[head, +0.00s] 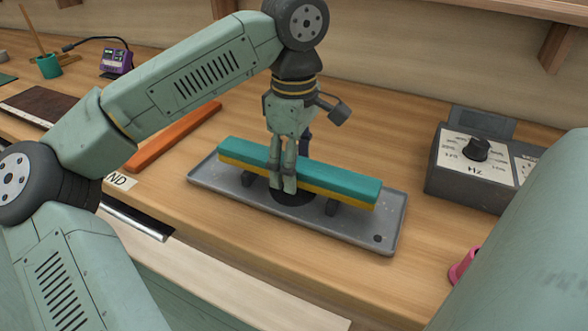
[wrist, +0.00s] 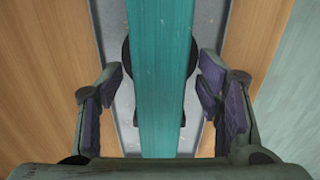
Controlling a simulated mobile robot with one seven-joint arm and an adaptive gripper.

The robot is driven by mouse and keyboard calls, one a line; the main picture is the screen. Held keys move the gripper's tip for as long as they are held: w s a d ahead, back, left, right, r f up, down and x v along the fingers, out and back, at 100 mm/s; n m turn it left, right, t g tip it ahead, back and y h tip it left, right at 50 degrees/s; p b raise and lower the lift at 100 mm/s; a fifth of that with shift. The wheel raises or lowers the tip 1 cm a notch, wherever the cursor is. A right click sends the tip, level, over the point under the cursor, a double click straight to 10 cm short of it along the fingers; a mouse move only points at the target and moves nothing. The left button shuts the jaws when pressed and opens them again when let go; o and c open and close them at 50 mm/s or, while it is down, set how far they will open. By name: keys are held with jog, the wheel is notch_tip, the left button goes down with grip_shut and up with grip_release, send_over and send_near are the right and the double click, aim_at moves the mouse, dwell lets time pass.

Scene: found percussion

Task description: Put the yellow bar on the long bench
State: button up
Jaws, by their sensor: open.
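The yellow bar (head: 322,195) shows as a thin strip directly under a teal bar (head: 335,178) of the same length. The pair lies across two dark supports (head: 333,207) on a grey tray (head: 300,227). The tray rests on the wooden bench (head: 165,190). My gripper (head: 282,181) points down at the middle of the pair, its fingers open. In the wrist view, the fingers (wrist: 160,85) stand on either side of the teal bar (wrist: 160,50), with a gap on each side. The teal bar hides the yellow one there.
An orange bar (head: 173,136) lies left of the tray. A grey box marked Hz (head: 480,165) stands at right, with a pink object (head: 462,267) nearer. A purple device (head: 116,62) and a green cup (head: 48,66) are at back left. Wood left of the tray is partly bare.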

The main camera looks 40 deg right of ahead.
jog(key=shift+c, duration=0.4)
jog(key=c, duration=1.2)
grip_shut()
jog(key=shift+r, duration=0.1)
